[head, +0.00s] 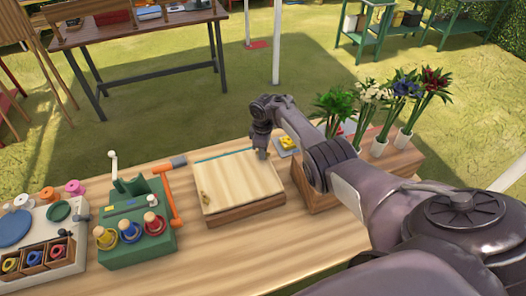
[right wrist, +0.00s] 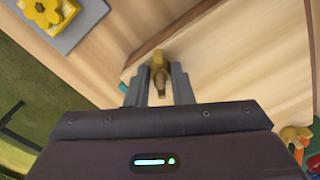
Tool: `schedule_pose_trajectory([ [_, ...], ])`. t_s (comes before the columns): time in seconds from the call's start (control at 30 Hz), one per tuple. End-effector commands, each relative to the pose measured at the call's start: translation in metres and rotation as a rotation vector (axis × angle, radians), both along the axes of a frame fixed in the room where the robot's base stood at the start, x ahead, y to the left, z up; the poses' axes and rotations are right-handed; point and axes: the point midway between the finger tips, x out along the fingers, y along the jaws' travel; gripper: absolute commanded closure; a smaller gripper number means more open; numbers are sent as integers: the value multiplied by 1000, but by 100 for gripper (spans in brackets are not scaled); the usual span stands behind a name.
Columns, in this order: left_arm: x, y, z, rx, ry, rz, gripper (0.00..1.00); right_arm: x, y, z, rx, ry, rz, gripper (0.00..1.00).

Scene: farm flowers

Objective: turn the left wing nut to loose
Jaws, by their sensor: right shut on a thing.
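A pale wooden press board (head: 238,183) lies flat on a wooden base on the workbench. One brass wing nut (head: 205,197) shows at the board's left edge, with no gripper near it. My right gripper (head: 261,153) reaches down at the board's far right edge, away from that nut. In the right wrist view, the right gripper's fingers (right wrist: 159,86) are shut on a second brass wing nut (right wrist: 158,72), which stands between them at the board's edge. In the head view this second nut is hidden by the gripper. My left gripper is out of view.
A green stand (head: 138,240) with coloured spools and an orange-handled tool (head: 171,200) stands left of the press. A wooden holder (head: 318,196) and vases of flowers (head: 404,138) stand to the right. A yellow flower on a grey plate (right wrist: 47,14) lies close to the press.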

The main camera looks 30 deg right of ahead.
Motion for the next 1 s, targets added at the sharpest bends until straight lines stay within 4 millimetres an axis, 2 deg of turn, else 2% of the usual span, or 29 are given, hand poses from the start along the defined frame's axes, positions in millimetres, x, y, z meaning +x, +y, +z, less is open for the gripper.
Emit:
schedule_pose_trajectory([
  [0.5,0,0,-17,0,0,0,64,1,0,0,-1,-3,422,100],
  [1.0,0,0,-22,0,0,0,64,1,0,1,-1,-4,568,100],
])
